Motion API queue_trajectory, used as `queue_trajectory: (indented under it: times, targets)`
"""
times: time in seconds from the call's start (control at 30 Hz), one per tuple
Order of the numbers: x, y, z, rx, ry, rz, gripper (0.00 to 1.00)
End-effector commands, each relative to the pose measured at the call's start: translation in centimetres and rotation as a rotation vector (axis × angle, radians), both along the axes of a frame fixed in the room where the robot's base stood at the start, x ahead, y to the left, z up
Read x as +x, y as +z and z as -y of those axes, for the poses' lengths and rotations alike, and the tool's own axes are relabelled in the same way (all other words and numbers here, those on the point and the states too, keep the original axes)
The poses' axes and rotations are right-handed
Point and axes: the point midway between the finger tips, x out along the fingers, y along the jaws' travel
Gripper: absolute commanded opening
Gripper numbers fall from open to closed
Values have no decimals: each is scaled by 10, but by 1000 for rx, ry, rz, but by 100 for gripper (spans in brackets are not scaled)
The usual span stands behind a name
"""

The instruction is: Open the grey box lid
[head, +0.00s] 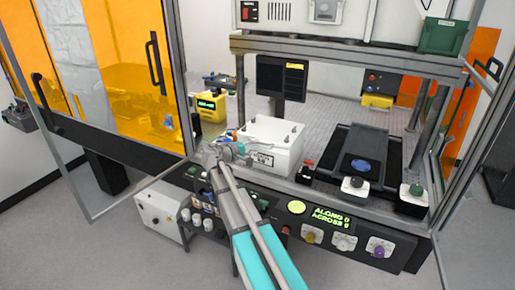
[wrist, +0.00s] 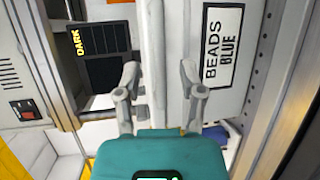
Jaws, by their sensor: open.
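The pale grey box (head: 284,160) stands at the front left of the bench in the head view, its lid (head: 272,132) lying flat on top with small knobs. In the wrist view the box's front wall (wrist: 181,100) carries a label reading "BEADS BLUE", and the lid's pale edge (wrist: 154,50) runs up the picture's middle. My gripper (head: 227,152) is at the box's left front corner in the head view. In the wrist view its two fingers (wrist: 161,82) are apart, one each side of the lid edge's line. Whether they touch it cannot be told.
A dark stage with a blue disc (head: 362,165) stands right of the box. A control panel with knobs (head: 343,242) runs along the front below. Metal frame posts (head: 240,90) and an open glass door (head: 115,190) bound the left. A dark screen (head: 270,78) stands behind the box.

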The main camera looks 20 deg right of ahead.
Motion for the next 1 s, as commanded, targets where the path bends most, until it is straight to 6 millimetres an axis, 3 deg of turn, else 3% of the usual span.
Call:
queue_trajectory:
  times: [0.23,0.67,0.93,1.0]
  targets:
    - [6,-5,22,0,0,0,51]
    - [7,-5,27,0,1,0,51]
    - [7,-5,27,0,1,0,1]
    - [7,-5,27,0,1,0,0]
